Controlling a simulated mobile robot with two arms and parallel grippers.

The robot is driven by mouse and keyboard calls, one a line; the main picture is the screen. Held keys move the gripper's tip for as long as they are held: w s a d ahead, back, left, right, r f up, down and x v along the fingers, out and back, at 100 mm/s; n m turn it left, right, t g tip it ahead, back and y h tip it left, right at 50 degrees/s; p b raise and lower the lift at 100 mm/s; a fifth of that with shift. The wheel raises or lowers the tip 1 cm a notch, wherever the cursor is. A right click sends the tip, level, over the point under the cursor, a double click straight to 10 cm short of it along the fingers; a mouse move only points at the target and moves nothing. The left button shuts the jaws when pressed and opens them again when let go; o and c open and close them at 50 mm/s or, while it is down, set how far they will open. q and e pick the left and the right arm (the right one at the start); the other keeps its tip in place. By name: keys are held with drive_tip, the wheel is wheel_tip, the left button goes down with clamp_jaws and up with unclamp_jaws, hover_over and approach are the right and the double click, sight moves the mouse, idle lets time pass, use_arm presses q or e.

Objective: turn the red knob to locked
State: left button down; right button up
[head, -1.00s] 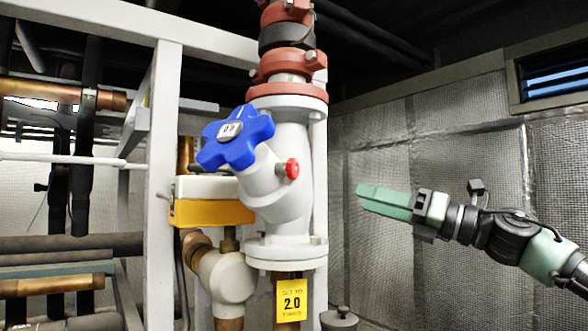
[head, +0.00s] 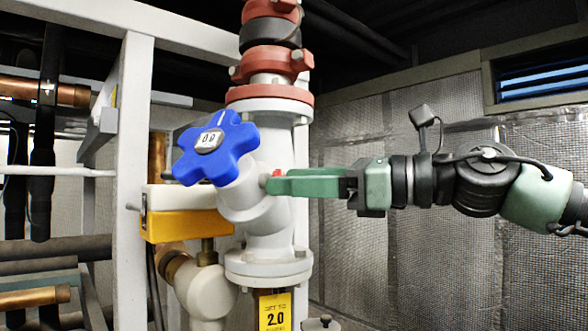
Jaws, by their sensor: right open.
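The red knob (head: 277,173) is small and sits on the side of the white valve body (head: 267,215). Only a little red shows above my right gripper's fingers; the rest is hidden behind them. My right gripper (head: 272,184) comes in from the right with its green fingertips at the knob. It is open, with the finger gap hard to see from this side. I cannot tell whether the fingers touch the knob or stand around it. My left gripper is not in view.
A blue star-shaped handwheel (head: 224,158) is on the valve, left of the knob. A yellow and white box (head: 187,222) sits below it. A yellow tag (head: 275,311) hangs on the lower pipe. A white frame post (head: 132,180) stands left.

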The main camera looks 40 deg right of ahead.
drive_tip(key=shift+w, duration=0.1)
drive_tip(key=shift+a, duration=0.1)
clamp_jaws()
drive_tip(key=shift+m, duration=8.9)
